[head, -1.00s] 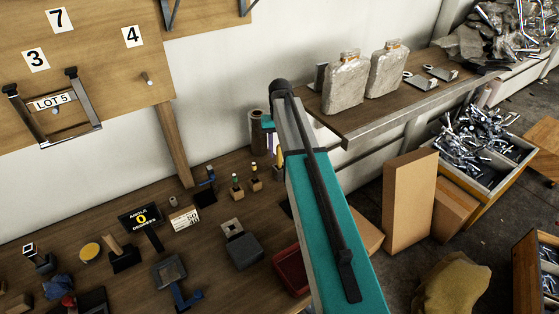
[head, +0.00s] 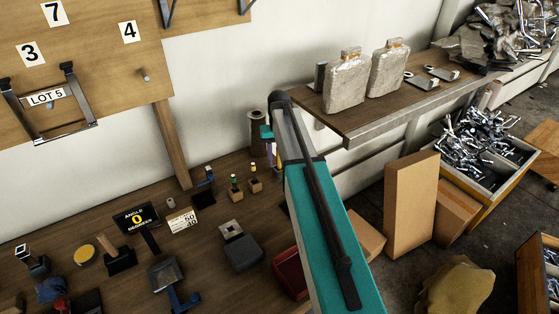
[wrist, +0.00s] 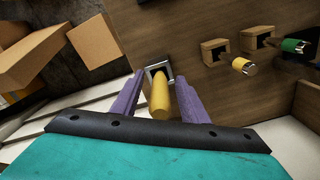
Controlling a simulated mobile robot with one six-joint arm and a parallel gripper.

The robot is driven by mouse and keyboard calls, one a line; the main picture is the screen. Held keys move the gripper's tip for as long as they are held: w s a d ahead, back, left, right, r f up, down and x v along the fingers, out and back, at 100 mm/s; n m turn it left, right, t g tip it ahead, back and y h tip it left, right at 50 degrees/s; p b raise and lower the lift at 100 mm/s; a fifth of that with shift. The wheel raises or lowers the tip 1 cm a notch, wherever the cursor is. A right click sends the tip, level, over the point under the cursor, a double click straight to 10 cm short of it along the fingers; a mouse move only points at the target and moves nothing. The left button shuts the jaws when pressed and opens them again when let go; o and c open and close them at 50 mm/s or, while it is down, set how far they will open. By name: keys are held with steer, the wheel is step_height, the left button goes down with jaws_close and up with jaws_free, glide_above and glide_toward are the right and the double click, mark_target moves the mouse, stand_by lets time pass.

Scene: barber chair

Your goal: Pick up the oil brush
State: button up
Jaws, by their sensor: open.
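My gripper (wrist: 159,100) is open in the wrist view, with one purple finger on each side of a yellow handle (wrist: 159,97). The handle, which looks like the oil brush, stands at a square metal-rimmed holder (wrist: 158,71) on the brown wooden surface. I cannot tell whether the fingers touch it. In the head view my gripper (head: 272,143) is mostly hidden behind my teal arm, near the back of the bench.
A dark cylinder (head: 257,130) stands behind my gripper. A shelf (head: 375,118) with two wrapped packs (head: 346,82) is to the right.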

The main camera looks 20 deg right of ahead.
jaws_close()
steer(key=shift+r, duration=0.15)
steer(key=shift+r+b, duration=1.3)
steer(key=shift+r, duration=3.55)
